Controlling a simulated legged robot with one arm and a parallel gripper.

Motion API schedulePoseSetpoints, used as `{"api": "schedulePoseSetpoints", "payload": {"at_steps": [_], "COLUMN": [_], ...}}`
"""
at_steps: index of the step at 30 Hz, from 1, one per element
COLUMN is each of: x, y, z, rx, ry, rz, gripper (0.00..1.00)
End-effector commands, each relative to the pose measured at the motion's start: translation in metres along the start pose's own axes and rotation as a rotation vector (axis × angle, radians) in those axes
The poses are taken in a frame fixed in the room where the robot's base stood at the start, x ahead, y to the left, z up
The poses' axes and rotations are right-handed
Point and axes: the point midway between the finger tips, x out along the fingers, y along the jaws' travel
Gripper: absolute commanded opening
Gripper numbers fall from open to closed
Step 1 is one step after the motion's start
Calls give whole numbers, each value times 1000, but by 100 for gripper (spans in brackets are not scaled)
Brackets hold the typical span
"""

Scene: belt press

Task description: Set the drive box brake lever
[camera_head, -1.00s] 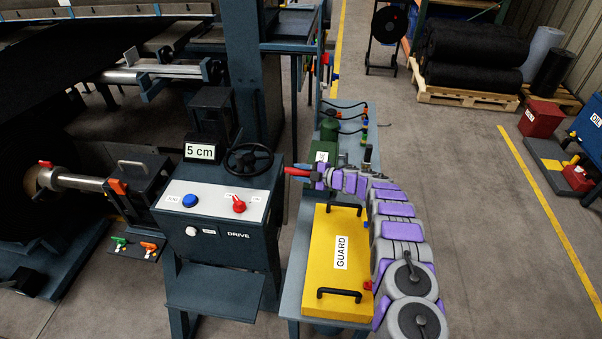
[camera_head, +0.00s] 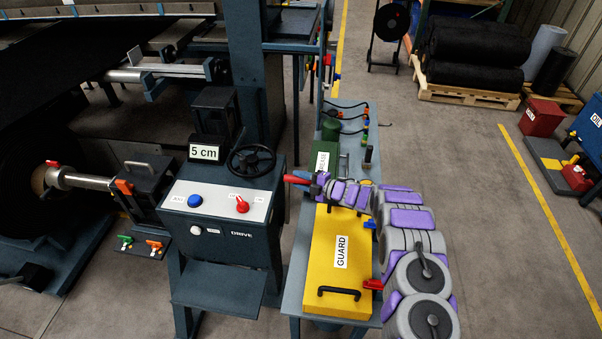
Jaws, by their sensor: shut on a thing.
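The dark blue drive box (camera_head: 222,241), marked DRIVE, stands left of centre with a red knob (camera_head: 242,205), a blue button (camera_head: 195,200) and a black handwheel (camera_head: 251,161). My gripper (camera_head: 302,182) is just right of the box, above the far end of the yellow guard. It is shut on a red handle (camera_head: 294,178), which seems to be the brake lever. A blue piece shows beside the handle. The grip is small and partly hidden by the fingers, so the lever's exact tilt cannot be told.
The yellow guard panel (camera_head: 340,262) lies on a grey-blue bench (camera_head: 290,290) under my arm. A green unit (camera_head: 325,160) with a label, fittings and cables are behind my gripper. A display (camera_head: 204,152) reads 5 cm. Floor on the right is mostly clear.

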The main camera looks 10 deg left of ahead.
Motion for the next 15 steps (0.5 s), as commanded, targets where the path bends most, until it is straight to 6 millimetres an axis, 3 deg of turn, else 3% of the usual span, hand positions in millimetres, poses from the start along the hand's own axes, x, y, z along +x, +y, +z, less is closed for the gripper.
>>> {"api": "schedulePoseSetpoints", "payload": {"at_steps": [10, 15], "x": [-21, -30], "y": [-23, -37], "z": [-44, -63], "rx": [12, -111], "ry": [-6, -6], "rz": [-11, 41], "gripper": [0, 0]}}
